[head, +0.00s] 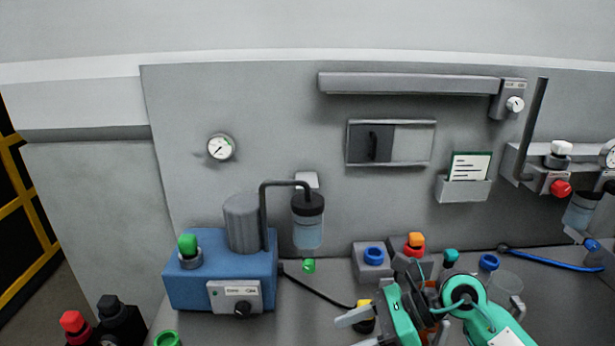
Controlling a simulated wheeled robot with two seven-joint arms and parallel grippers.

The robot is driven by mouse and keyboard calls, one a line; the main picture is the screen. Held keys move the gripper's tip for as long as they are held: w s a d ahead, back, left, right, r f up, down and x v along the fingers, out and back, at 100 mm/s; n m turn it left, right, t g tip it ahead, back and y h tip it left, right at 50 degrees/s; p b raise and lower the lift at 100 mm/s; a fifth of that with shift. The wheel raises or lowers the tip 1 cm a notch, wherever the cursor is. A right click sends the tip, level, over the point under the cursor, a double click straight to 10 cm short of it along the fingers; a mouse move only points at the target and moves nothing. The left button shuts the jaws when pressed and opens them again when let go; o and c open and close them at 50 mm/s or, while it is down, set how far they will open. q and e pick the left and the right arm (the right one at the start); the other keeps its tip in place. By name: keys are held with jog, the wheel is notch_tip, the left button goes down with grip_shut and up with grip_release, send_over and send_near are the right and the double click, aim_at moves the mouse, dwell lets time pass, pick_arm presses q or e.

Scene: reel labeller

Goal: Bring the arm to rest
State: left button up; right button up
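My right arm is teal and comes in at the lower right of the head view. Its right gripper (350,331) points left, low over the bench. Its two grey fingers stand apart, so it looks open. A black part with a yellow top (363,303) shows beside and between the fingers; I see no clear grip on it, and the gripper partly hides it. My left gripper is not in view.
A blue pump unit (195,285) with a green knob and a hanging bottle (308,228) stands left of the gripper. Behind it are a blue-button box (373,273) and an orange-red button (415,246). A cup (502,287) stands near the arm. Bench between pump and gripper is mostly clear.

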notch_tip(320, 180, up, 9)
jog(key=a+m+t+y, duration=0.3)
jog(key=m+t+y, duration=0.2)
jog(key=m+y, duration=0.3)
jog(key=w+d+r+m+t+h, duration=0.25)
jog(key=d+m+t, duration=0.35)
jog(key=m+t, duration=0.65)
jog(key=d+f+m+h, duration=0.6)
jog(key=f+m+h, duration=0.3)
jog(key=m, duration=0.3)
jog(key=d+f+m+h, duration=0.6)
jog(key=f+m+h, duration=0.2)
jog(key=m+h, duration=0.3)
jog(key=s+f+m+g+y, duration=0.1)
jog(key=s+f+m+g, duration=0.3)
jog(key=s+f+g, duration=0.45)
jog(key=s+f+m+g+y, duration=0.1)
jog(key=s+f+m+g, duration=0.3)
jog(key=s+f, duration=0.7)
notch_tip(320, 180, down, 29)
jog(key=s+g, duration=0.2)
jog(key=s, duration=0.1)
jog(key=s+d+f, duration=0.1)
jog(key=s+f, duration=0.8)
jog(key=s+d+f+n+g, duration=0.1)
jog(key=s+d+f, duration=0.1)
jog(key=s+f, duration=0.7)
jog(key=shift+s+d+f+g, duration=0.3)
jog(key=shift+s+f, duration=0.05)
jog(key=shift+f, duration=0.3)
